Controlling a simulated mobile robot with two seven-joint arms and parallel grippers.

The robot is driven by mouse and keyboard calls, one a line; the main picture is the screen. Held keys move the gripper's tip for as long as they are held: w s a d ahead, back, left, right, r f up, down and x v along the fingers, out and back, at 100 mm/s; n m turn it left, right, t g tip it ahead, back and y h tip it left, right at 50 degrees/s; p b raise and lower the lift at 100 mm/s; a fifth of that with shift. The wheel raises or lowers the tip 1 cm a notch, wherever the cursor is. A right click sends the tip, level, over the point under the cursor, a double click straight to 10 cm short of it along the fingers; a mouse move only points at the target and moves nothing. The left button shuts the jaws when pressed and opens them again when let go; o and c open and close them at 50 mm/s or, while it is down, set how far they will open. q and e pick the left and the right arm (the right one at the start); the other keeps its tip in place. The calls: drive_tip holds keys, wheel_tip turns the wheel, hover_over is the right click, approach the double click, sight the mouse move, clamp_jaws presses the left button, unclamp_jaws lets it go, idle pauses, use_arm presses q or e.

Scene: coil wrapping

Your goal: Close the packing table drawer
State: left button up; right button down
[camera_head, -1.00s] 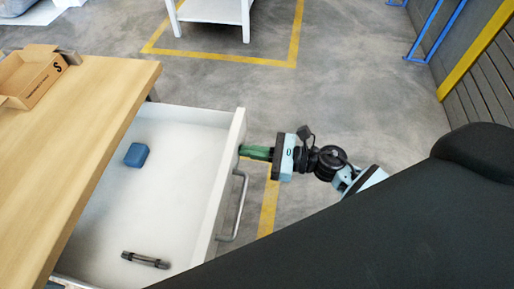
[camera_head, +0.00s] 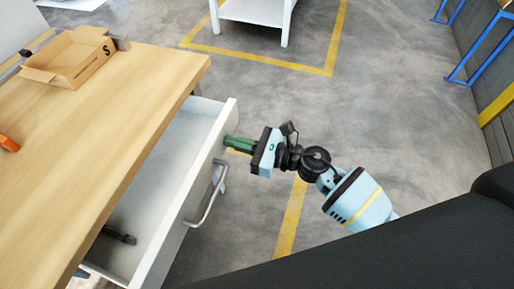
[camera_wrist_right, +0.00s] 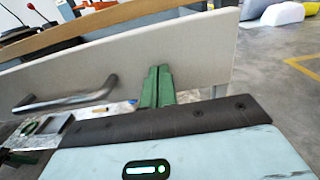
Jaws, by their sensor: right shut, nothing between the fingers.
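The white drawer (camera_head: 211,151) of the packing table (camera_head: 150,75) stands partly open in the head view. Its metal handle (camera_head: 211,196) is on the front panel. My right gripper (camera_head: 226,143) is shut and empty. Its green fingertips are at the outer face of the front panel, beyond the handle, and look to be touching it. In the right wrist view the green fingers (camera_wrist_right: 156,86) stand side by side against the drawer front (camera_wrist_right: 200,55), to the right of the handle (camera_wrist_right: 65,98). A dark item (camera_head: 119,236) lies in the drawer, partly hidden by the tabletop. My left gripper is not visible.
An open cardboard box (camera_head: 72,58) and an orange item (camera_head: 8,143) are on the tabletop. A white table (camera_head: 256,10) stands at the back. Blue metal frames (camera_head: 470,55) stand at the right. The floor right of the drawer is clear.

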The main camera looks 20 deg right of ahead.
sight(191, 137)
drive_tip(key=b+x, duration=0.2)
drive_tip(key=x, duration=1)
drive_tip(key=shift+w+a+b, duration=0.2)
drive_tip(key=shift+a+b, duration=0.1)
drive_tip(key=shift+b, duration=0.1)
drive_tip(key=shift+w+a, duration=0.1)
drive_tip(key=shift+a, duration=0.05)
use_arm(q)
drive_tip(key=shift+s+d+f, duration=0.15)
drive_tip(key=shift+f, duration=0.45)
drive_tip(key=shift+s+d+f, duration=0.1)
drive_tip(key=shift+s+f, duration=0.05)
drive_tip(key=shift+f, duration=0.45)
use_arm(e)
drive_tip(key=shift+r, duration=0.15)
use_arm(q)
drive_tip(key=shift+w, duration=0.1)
use_arm(e)
drive_tip(key=shift+r, duration=0.15)
